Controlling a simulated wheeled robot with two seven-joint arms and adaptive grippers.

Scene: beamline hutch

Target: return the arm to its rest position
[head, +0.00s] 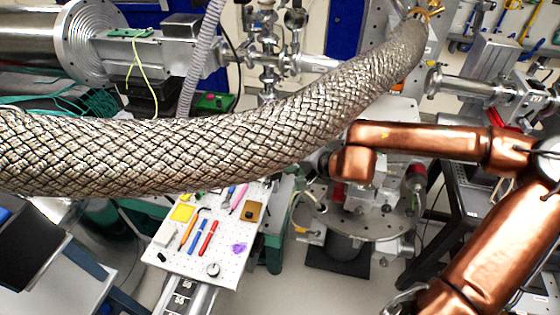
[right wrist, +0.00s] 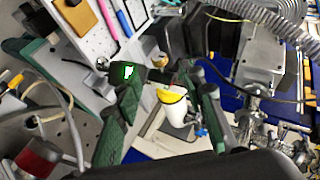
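My right arm (head: 430,140), with copper-coloured links, comes in from the right in the head view. It bends at an elbow at the right edge and reaches left above a round metal plate. Its far end passes behind the thick braided hose, so the fingers are hidden there. In the right wrist view my right gripper (right wrist: 168,85) shows two dark green fingers spread apart, with nothing visibly held between them. A white cup-like piece with a yellow top (right wrist: 175,105) shows beyond the gap. My left gripper is in neither view.
The braided metal hose (head: 200,150) crosses the head view close to the camera and hides much behind it. A white perforated board (head: 185,262) holds pens and small tools. The round metal plate (head: 400,226) stands below the right arm. Beamline pipes and flanges crowd the back.

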